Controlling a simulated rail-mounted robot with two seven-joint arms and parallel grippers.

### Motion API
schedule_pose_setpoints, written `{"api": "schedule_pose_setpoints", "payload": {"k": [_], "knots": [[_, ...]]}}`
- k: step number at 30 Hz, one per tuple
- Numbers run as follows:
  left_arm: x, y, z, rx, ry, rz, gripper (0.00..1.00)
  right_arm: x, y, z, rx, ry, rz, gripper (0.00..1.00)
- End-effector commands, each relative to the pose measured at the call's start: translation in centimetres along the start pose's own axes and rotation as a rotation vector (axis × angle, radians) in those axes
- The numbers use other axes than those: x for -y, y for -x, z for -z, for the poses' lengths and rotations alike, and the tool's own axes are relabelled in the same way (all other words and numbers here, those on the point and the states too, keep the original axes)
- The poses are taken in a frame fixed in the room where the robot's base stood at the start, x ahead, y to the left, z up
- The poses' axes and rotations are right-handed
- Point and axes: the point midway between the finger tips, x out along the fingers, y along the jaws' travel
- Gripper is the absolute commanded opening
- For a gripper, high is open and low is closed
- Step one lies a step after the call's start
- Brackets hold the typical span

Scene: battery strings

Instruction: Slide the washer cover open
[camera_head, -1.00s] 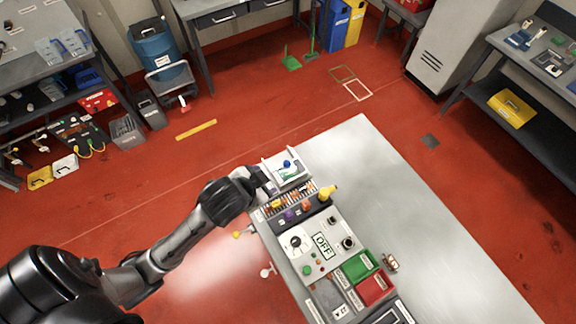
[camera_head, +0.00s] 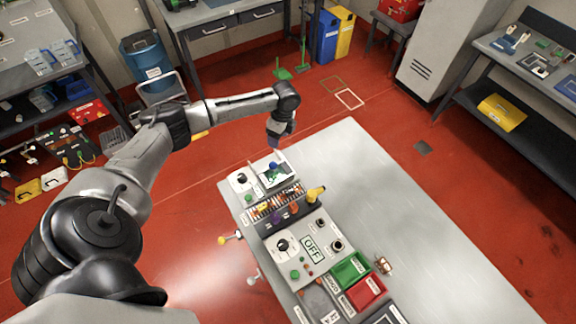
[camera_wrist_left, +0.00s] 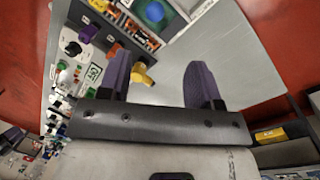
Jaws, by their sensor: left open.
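The washer panel (camera_head: 272,173) sits at the far left end of the workbench. It has a white frame with a blue round piece on a green and white background; I cannot tell the cover's edge or how far it is open. It also shows at the top of the left wrist view, where the blue round piece (camera_wrist_left: 155,12) is plain. My left gripper (camera_head: 279,148) hangs fingers down just behind the panel, apparently apart from it. My right gripper is not in view.
A white dial box (camera_head: 242,182) stands left of the panel. A row of coloured parts (camera_head: 275,205), a yellow-topped piece (camera_head: 315,194) and an OFF control box (camera_head: 303,250) stand nearer. Green (camera_head: 349,269) and red (camera_head: 364,291) bins follow. The bench's right side (camera_head: 400,210) is mostly clear.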

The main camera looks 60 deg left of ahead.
Motion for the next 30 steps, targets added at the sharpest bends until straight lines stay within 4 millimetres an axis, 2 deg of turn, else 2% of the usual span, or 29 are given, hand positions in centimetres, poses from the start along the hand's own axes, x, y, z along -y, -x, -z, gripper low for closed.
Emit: {"api": "schedule_pose_setpoints", "payload": {"k": [3, 6, 11, 14, 30], "knots": [[-0.4, 0.0, 0.5, -0.025, -0.163, -0.020, 0.58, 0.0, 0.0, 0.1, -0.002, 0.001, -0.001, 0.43], [-0.4, 0.0, 0.5, -0.024, -0.255, -0.019, 0.58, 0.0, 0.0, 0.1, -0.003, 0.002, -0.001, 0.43], [-0.4, -0.4, 0.5, -0.024, -0.321, -0.018, 0.58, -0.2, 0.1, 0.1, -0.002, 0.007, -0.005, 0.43], [-0.5, -1.3, 0.5, -0.024, -0.330, -0.019, 0.58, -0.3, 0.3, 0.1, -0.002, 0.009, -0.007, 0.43], [-0.7, -10.7, 0.7, -0.023, -0.327, -0.018, 0.58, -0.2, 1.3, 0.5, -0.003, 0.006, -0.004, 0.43]]}}
